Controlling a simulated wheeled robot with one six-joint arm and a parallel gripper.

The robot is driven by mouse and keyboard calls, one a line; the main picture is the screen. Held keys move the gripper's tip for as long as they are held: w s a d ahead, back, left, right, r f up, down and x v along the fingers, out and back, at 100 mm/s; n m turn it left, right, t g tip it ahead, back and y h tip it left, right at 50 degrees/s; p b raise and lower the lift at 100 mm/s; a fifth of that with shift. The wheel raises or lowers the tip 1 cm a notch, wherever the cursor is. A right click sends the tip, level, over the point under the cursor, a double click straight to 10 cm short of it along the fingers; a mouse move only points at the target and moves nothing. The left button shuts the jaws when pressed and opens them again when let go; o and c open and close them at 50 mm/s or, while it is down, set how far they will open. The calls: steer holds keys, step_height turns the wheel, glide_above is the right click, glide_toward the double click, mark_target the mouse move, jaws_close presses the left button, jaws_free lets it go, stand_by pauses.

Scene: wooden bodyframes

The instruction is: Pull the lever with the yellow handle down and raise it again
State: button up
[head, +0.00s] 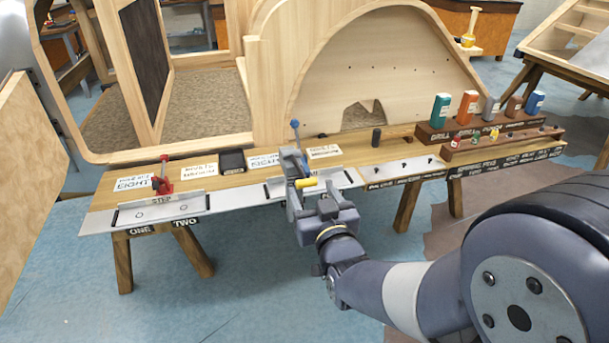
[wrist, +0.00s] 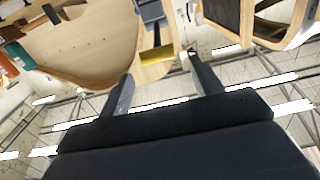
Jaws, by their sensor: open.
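The yellow handle (head: 306,182) shows in the head view at the front of the bench, beside my gripper (head: 300,192). In the wrist view the yellow handle (wrist: 157,54) lies crosswise at the end of a dark lever arm (wrist: 152,12). It is between the lines of my open fingers (wrist: 160,75), near their tips. I cannot tell whether a finger touches it. My gripper hides much of the lever's base in the head view.
A blue-tipped upright lever (head: 295,128) stands just behind my gripper. A red lever (head: 162,184) stands at the left of the bench (head: 100,195). Bottles (head: 440,108) stand in a wooden rack at the right. A large wooden frame (head: 275,85) rises behind.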

mark_target(304, 177)
steer(key=x, duration=0.7)
steer(key=shift+f, duration=0.1)
jaws_close()
steer(key=shift+p, duration=0.3)
